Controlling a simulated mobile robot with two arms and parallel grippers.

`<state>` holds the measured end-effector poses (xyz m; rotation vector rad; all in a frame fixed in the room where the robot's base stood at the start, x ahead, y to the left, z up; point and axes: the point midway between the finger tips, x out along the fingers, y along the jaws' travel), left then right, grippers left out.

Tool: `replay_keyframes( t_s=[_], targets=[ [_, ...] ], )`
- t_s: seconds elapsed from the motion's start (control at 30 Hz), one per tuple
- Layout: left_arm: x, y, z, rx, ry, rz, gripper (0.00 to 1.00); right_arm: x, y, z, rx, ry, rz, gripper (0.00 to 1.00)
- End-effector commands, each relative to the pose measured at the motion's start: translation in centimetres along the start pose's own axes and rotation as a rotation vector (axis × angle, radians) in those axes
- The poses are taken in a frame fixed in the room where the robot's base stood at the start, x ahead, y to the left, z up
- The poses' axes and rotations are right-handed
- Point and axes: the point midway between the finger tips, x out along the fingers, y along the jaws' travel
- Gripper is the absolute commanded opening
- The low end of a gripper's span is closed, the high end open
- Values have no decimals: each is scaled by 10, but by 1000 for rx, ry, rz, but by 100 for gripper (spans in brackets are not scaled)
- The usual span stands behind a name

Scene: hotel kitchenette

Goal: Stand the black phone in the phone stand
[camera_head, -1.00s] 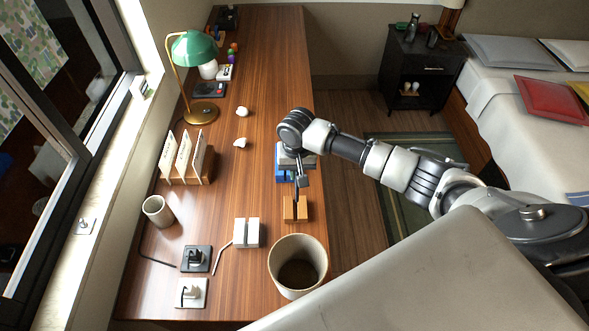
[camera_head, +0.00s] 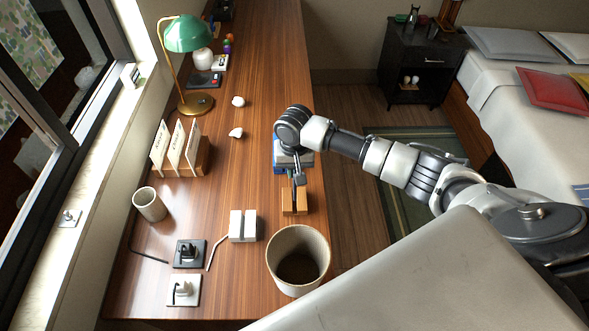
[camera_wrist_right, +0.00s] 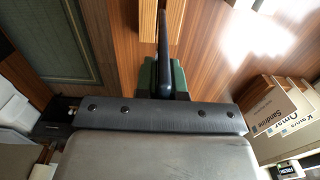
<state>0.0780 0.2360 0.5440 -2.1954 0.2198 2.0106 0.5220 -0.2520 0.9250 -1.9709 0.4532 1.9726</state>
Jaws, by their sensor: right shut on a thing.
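My right gripper (camera_head: 299,180) points down above the small orange wooden stand (camera_head: 295,207) near the desk's right edge. It is shut on a thin dark thing, seen edge-on, which looks like the black phone (camera_wrist_right: 162,45). In the right wrist view the phone runs along the slot between the two sides of the wooden stand (camera_wrist_right: 148,18). I cannot tell whether its lower edge rests in the slot. The gripper and wrist hide much of the phone in the head view. My left gripper is not in view.
A white slotted block (camera_head: 243,226) with a cable stands to the left, and a round bin (camera_head: 298,245) is close in front. A card rack (camera_head: 203,160), a cup (camera_head: 149,204) and a green lamp (camera_head: 188,34) line the window side.

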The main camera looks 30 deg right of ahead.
Motion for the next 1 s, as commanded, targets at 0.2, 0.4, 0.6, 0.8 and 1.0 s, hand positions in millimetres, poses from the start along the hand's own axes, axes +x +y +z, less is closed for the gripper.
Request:
replay_keyframes(
  t_s=[0.2,0.4,0.6,0.8,1.0],
  targets=[
    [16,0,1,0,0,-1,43,14,0,0,0,1,0,0],
    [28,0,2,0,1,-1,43,24,0,0,-1,2,0,0],
    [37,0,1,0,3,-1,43,33,0,0,0,1,1,0],
    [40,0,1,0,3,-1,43,45,0,0,-1,0,0,0],
    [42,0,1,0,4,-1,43,52,0,0,0,1,0,0]
  ],
)
